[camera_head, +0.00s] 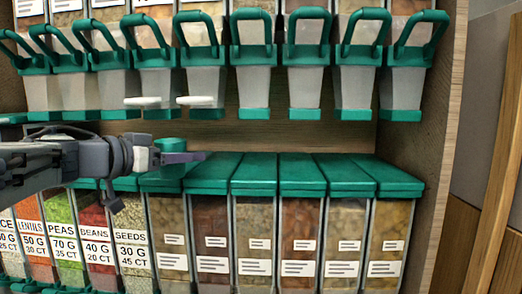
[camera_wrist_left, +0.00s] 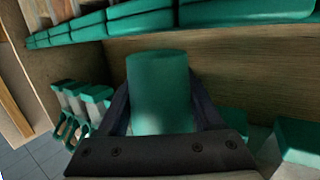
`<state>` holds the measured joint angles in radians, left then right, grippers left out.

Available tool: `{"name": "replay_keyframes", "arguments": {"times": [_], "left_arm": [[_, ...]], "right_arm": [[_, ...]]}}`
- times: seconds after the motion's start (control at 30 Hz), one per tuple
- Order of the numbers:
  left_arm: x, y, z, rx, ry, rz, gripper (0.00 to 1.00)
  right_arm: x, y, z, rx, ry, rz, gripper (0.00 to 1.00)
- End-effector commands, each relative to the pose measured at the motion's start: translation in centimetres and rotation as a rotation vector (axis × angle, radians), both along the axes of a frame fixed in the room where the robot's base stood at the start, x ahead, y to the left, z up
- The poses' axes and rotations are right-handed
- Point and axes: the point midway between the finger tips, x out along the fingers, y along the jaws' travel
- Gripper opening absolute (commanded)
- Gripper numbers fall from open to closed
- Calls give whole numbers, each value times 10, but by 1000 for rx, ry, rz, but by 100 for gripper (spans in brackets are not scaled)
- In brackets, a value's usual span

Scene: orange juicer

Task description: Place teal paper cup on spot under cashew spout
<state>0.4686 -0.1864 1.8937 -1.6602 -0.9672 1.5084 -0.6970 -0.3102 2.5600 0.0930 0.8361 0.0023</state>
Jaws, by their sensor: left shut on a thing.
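The teal paper cup (camera_head: 172,144) is in my left gripper (camera_head: 178,157), above the green lids of the lower bins and below the upper dispensers. In the left wrist view the cup (camera_wrist_left: 160,85) sits between the two dark fingers of my left gripper (camera_wrist_left: 160,105), which is shut on it. The upper row of dispensers has teal handles and spouts (camera_head: 253,113). Their labels are cut off at the top, so I cannot tell which one is cashew. My right gripper is not in view.
Lower bins with teal lids (camera_head: 254,173) form a ledge under the spouts. Two white flat pieces (camera_head: 142,101) (camera_head: 197,100) stick out in front of the left-hand dispensers. A wooden side panel (camera_head: 440,150) bounds the right. The lids right of my gripper are clear.

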Motion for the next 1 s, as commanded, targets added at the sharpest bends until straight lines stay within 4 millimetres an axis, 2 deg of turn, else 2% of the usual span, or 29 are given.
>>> {"name": "replay_keyframes", "arguments": {"times": [0.03, 0.2, 0.47, 0.7, 0.73, 0.8, 1.0], "left_arm": [[13, -11, 2, -1, 3, -10, 12], [44, -27, 1, 0, 1, -7, 12], [61, -35, 0, 0, 0, -2, 12], [93, -53, 0, 1, 2, -3, 13], [92, -51, -9, -2, 4, 2, 13], [91, -50, -16, -1, 2, 2, 13], [90, -50, -15, 0, -1, 2, 13]], "right_arm": [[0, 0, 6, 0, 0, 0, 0], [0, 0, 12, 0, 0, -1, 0], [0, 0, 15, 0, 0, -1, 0], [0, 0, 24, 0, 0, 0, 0], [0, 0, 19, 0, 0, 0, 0], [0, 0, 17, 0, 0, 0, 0], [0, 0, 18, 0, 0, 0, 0]]}}
